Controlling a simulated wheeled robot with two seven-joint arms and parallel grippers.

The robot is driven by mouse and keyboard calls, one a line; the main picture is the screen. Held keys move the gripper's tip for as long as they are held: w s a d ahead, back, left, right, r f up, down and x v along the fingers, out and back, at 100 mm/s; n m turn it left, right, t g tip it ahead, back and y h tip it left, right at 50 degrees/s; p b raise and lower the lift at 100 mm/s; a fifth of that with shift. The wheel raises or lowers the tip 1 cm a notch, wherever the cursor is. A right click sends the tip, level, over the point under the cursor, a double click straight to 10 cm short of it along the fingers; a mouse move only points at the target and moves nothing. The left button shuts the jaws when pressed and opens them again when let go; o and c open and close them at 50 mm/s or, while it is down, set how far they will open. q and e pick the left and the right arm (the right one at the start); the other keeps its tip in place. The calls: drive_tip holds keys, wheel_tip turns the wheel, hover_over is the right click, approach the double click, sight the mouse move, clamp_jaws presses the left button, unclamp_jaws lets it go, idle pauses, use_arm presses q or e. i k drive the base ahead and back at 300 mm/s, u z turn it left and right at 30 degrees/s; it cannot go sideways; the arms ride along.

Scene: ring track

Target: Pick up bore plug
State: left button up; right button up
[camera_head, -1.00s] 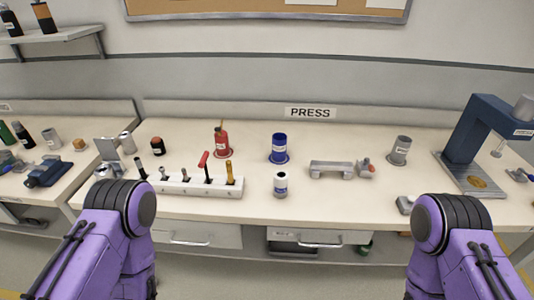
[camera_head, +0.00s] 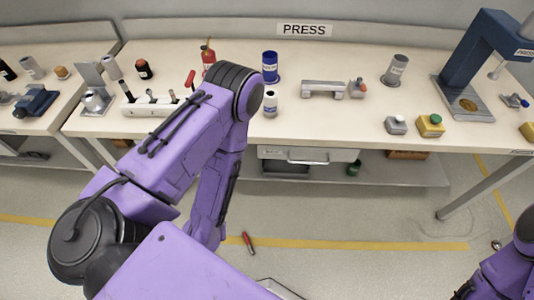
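I cannot tell for sure which object is the bore plug, as the labels are too small to read. Small labelled objects stand on the bench: a grey cylinder (camera_head: 395,69) at the right, a blue cylinder (camera_head: 270,66) on a round base, and a white bottle with a dark cap (camera_head: 270,104) in front of it. Neither gripper is in view.
A blue press (camera_head: 470,60) stands at the right. A red-handled object (camera_head: 248,243) lies on the floor.

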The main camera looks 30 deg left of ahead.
sight(251, 250)
drive_tip(key=z, duration=0.1)
drive_tip(key=k, duration=0.7)
drive_tip(key=u, duration=1)
drive_tip(key=i, duration=0.5)
drive_tip(key=u, duration=0.05)
